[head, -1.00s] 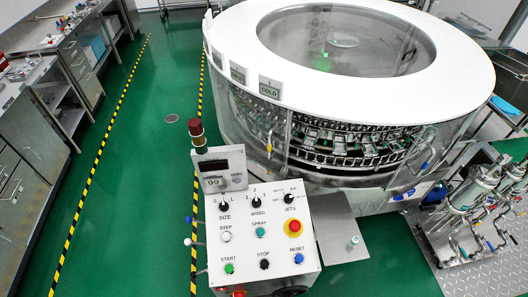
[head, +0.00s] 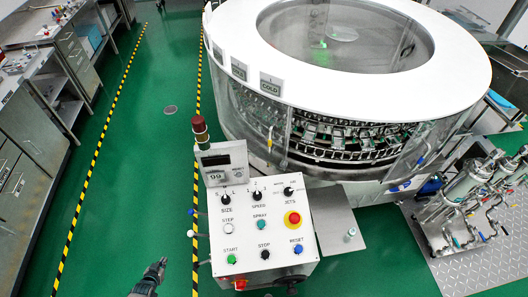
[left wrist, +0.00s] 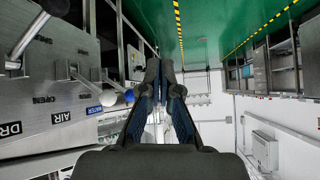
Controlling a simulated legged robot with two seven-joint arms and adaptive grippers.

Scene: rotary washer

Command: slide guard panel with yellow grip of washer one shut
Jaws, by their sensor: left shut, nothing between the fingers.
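The rotary washer (head: 262,30) stands at the back with a white ring top. Its clear guard panel (head: 252,118) has a yellow grip (head: 270,138) on the front left. To the right of this panel the front is open and racks of bottles show inside. My left gripper (head: 160,264) is low in the head view, left of the control console and well apart from the yellow grip. In the left wrist view its two dark fingers (left wrist: 160,70) are together with nothing between them. My right gripper is not in view.
A blue grip (head: 421,160) sits farther right on the washer. Pipework (head: 470,200) stands at the right. Green floor is clear at the left.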

